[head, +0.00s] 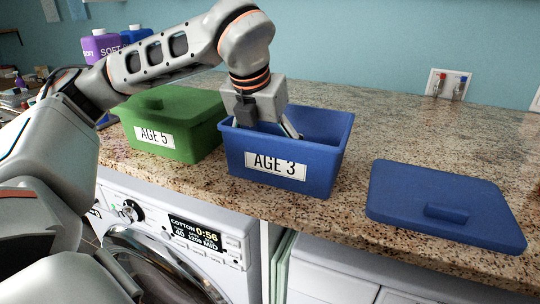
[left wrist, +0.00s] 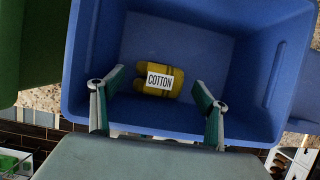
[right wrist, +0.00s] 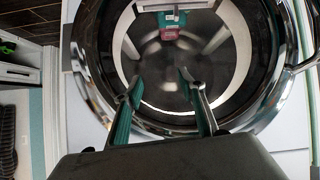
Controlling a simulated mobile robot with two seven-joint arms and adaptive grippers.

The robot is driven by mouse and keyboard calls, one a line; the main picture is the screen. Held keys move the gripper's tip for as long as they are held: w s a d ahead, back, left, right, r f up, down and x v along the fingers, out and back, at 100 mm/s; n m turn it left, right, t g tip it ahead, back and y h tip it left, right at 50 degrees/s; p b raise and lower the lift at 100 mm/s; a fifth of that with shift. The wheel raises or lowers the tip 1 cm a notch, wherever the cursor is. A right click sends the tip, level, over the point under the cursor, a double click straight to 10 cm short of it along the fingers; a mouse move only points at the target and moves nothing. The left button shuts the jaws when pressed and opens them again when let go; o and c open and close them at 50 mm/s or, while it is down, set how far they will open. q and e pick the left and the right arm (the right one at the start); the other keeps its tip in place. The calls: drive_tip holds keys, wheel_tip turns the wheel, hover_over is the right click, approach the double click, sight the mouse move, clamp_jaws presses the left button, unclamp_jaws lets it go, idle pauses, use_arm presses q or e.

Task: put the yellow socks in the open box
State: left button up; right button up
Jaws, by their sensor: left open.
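The yellow socks (left wrist: 158,84), with a white "COTTON" label, lie on the floor of the open blue "AGE 3" box (head: 232,150). The box's blue wall (left wrist: 85,45) also shows in the left wrist view. My left gripper (head: 290,131) reaches down into the box. In the left wrist view the left gripper (left wrist: 160,92) has its fingers spread, with the socks lying beyond and between the tips, apart from them. My right gripper (right wrist: 158,85) is open and empty in front of the washing machine's round door. The right gripper is out of the head view.
A closed green "AGE 5" box (head: 190,115) stands left of the blue box. A blue lid (head: 420,190) lies on the granite counter to the right. A washing machine (head: 185,235) stands below the counter. A red and teal item (right wrist: 174,24) shows inside the drum. The counter behind the lid is clear.

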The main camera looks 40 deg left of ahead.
use_arm(q)
drive_tip(key=v, duration=0.8)
drive_tip(key=shift+s+r, duration=0.15)
drive_tip(key=shift+r, duration=0.2)
